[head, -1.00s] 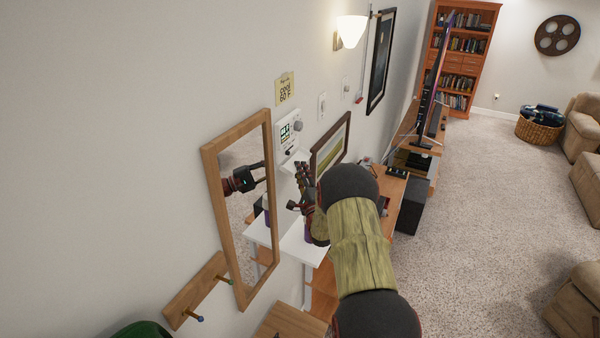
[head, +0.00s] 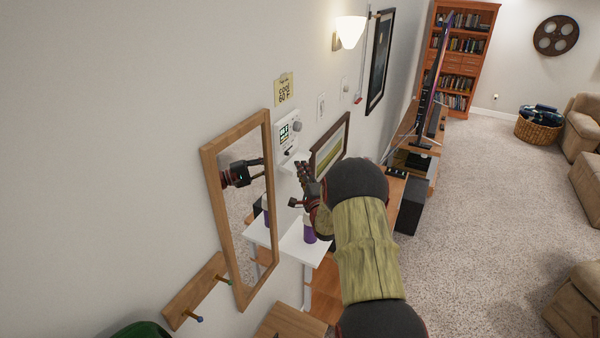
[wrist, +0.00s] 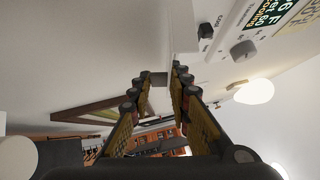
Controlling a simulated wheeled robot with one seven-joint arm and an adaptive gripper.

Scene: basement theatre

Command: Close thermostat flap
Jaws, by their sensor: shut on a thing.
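The white thermostat (head: 287,131) is on the wall right of the mirror, with a lit screen and a grey round knob. It shows at the upper right of the wrist view (wrist: 245,25), with a small dark knob beside the grey one. Its white flap (head: 291,160) stands out from the wall below the body, so it is open. In the wrist view the flap is a pale panel (wrist: 182,35) reaching toward my fingertips. My gripper (head: 301,170) is at the flap's outer side. Its fingers (wrist: 163,74) are shut on the flap's edge, partly hidden by the fingertips.
A wood-framed mirror (head: 208,190) hangs close left of the gripper. A framed picture (head: 326,146) is close right. A yellow note (head: 284,90) is above the thermostat. Open carpet lies right.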

